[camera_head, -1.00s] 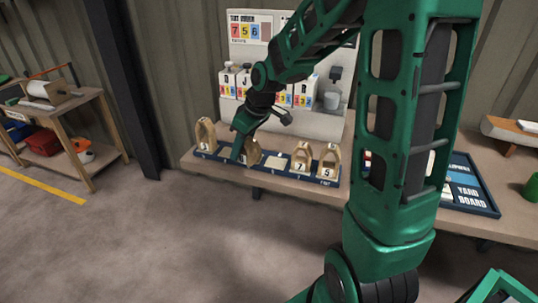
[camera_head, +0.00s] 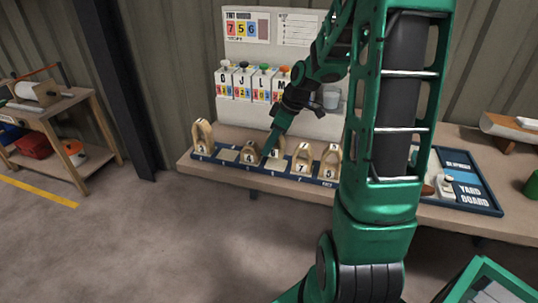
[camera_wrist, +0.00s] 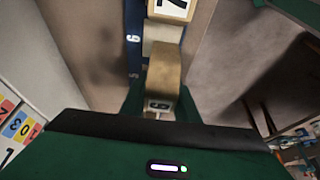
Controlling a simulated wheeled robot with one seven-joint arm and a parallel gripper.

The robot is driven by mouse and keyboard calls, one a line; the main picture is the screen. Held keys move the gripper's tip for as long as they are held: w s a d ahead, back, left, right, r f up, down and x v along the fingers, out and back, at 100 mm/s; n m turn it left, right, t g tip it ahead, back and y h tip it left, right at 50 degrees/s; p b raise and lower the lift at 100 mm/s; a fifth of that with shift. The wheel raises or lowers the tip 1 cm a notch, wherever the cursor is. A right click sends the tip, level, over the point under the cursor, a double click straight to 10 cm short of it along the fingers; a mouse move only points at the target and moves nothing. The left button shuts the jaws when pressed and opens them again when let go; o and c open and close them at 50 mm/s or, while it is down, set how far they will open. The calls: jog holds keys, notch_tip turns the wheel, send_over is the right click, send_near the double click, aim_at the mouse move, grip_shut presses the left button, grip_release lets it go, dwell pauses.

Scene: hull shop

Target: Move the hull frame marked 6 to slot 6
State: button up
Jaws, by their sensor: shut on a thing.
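My gripper (camera_head: 272,147) is shut on a pale wooden hull frame (camera_head: 279,145), seen in the wrist view (camera_wrist: 164,75) with a plate that looks like 6. In the head view the held frame appears a little higher than its neighbours, over the rack between the frame in the third place and frame 7. A pale pad (camera_wrist: 162,38) and a white 6 on the blue rack (camera_wrist: 133,42) show just beyond it in the wrist view. The frame's lower edge and its contact with the rack are hard to see.
In the rack (camera_head: 215,161) stand a leftmost frame (camera_head: 203,136), another frame (camera_head: 250,153) seemingly marked 4, frame 7 (camera_head: 302,160) and frame 5 (camera_head: 329,163). The second place has a bare pad (camera_head: 228,155). Letter-flip counters (camera_head: 252,84) stand behind; a yard board (camera_head: 468,185) lies right.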

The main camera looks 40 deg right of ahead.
aim_at(271, 153)
jog(key=shift+d+f, duration=0.25)
jog(key=shift+f, duration=1.9)
jog(key=o, duration=1.1)
jog(key=shift+f, duration=0.1)
